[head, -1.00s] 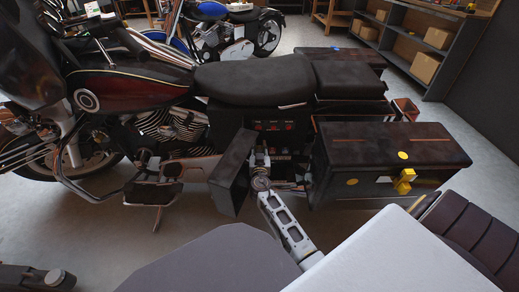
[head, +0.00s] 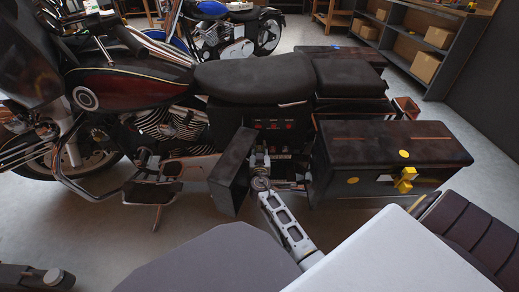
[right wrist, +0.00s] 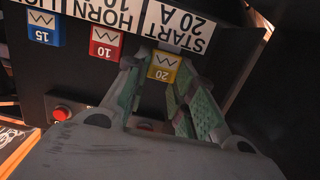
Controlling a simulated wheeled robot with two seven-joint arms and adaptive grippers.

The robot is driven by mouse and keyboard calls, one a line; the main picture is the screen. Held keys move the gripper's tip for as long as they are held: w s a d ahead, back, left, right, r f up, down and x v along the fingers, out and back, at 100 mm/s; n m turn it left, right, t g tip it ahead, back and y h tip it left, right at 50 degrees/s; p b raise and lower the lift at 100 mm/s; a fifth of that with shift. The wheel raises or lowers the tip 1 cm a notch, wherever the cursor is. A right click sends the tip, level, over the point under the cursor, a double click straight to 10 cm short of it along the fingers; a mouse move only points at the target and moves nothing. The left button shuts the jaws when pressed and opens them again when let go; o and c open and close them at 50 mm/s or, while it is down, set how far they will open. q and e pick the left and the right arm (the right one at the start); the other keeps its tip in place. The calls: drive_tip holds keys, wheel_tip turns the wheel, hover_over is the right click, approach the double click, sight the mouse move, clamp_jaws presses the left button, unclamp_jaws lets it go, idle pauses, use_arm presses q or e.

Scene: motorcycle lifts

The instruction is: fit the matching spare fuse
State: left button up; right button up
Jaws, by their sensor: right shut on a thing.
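The fuse panel (head: 276,127) is open on the motorcycle's side, below the seat. In the right wrist view a yellow fuse marked 20 (right wrist: 164,68) is at the START 20 A label (right wrist: 184,22). My right gripper (right wrist: 158,72) is shut on this yellow fuse, one finger on each side; in the head view it (head: 259,166) is at the panel. Whether the fuse is fully seated cannot be told. A red fuse marked 10 (right wrist: 106,42) and a blue fuse marked 15 (right wrist: 43,28) stand to the left, under their labels.
A black cover (head: 231,172) stands out just left of my right gripper. A dark saddlebag (head: 365,183) with a yellow latch (head: 406,180) is close on the right. Red round parts (right wrist: 61,113) sit lower on the panel. A light grey surface (head: 425,250) fills the lower right.

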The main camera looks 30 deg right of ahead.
drive_tip(key=shift+f, duration=0.2)
idle(0.3)
drive_tip(key=o, duration=0.9)
drive_tip(key=shift+c, duration=0.2)
drive_tip(key=v, duration=1.2)
drive_tip(key=shift+f, duration=0.1)
idle(1.2)
